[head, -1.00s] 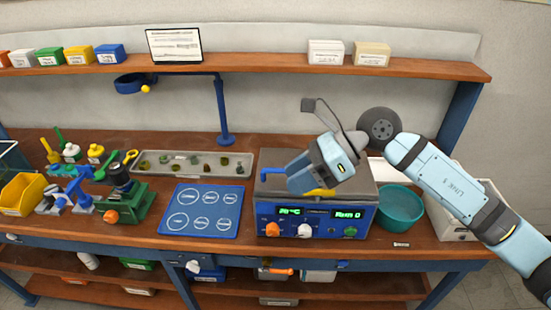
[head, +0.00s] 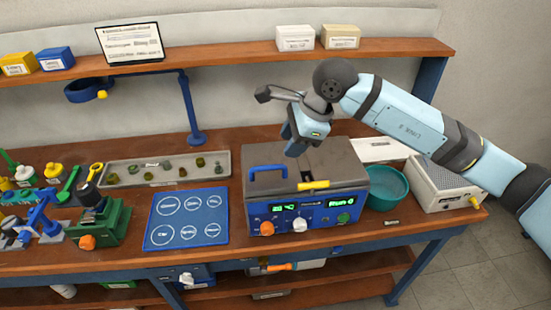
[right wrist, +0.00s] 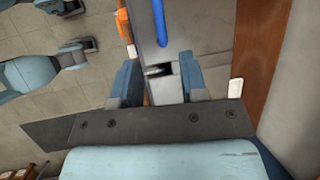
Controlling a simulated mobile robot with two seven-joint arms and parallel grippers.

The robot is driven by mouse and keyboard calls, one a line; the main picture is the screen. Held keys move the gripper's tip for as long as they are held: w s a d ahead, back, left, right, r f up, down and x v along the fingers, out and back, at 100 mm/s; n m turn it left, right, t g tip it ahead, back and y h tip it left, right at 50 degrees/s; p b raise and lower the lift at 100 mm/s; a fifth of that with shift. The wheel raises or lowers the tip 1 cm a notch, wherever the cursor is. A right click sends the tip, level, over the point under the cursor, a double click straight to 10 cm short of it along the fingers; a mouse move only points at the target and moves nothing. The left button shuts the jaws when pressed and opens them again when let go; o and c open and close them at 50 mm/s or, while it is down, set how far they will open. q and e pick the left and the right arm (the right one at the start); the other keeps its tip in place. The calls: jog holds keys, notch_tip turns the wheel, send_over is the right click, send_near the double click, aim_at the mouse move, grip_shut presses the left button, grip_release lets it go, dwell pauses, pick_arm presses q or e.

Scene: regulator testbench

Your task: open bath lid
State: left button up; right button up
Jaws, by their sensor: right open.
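The bath (head: 306,213) stands on the bench with a blue front panel, knobs and lit green displays. Its grey lid (head: 345,165) lies flat and closed on top. A blue lid handle (head: 268,172) runs along the left part of the lid, and a yellow piece (head: 313,185) sits at the front edge. My right gripper (head: 297,148) is open over the back of the lid, pointing down and apart from the handle. In the right wrist view, the open jaws (right wrist: 158,80) stand either side of a grey strip, with a blue bar (right wrist: 158,22) beyond them. My left gripper is out of view.
A teal bowl (head: 387,187) and a white box (head: 440,187) stand right of the bath. A blue mat (head: 187,217) and a grey tray (head: 220,166) lie left. A blue stand (head: 190,105) rises behind; the shelf (head: 230,60) spans above.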

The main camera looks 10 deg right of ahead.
aim_at(273, 166)
jog(key=p+x, duration=0.1)
jog(key=x, duration=0.7)
jog(key=shift+a+f, duration=0.1)
jog(key=shift+f, duration=0.05)
grip_shut()
